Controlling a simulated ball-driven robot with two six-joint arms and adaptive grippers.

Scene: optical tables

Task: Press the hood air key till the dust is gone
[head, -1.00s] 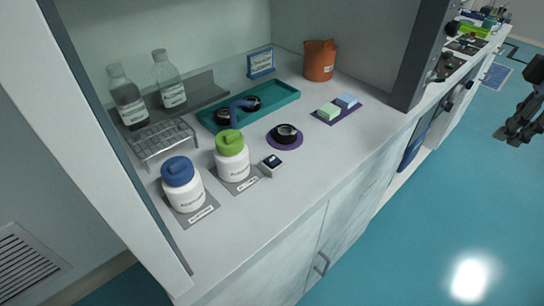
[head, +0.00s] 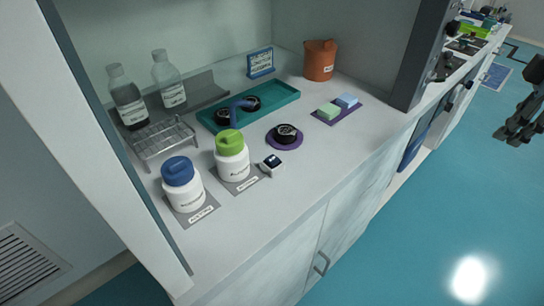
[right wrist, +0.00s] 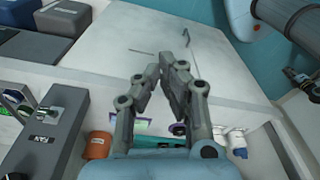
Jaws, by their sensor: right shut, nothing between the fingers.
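The hood's dark grey front post (head: 424,55) stands at the right end of the hood. My right gripper (head: 523,125) is at the right edge of the head view, over the floor, apart from the bench. In its wrist view its fingers (right wrist: 163,72) are shut and empty, apart from the post. A black round piece (head: 285,133) sits on a purple pad; I cannot make out dust for certain. My left gripper is out of view.
On the hood floor are a teal tray (head: 280,101), an orange pot (head: 320,60), a green-lidded jar (head: 232,158), a blue-lidded jar (head: 183,185), two clear bottles (head: 168,80) and a wire rack (head: 165,138). Open blue floor (head: 450,200) lies to the right.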

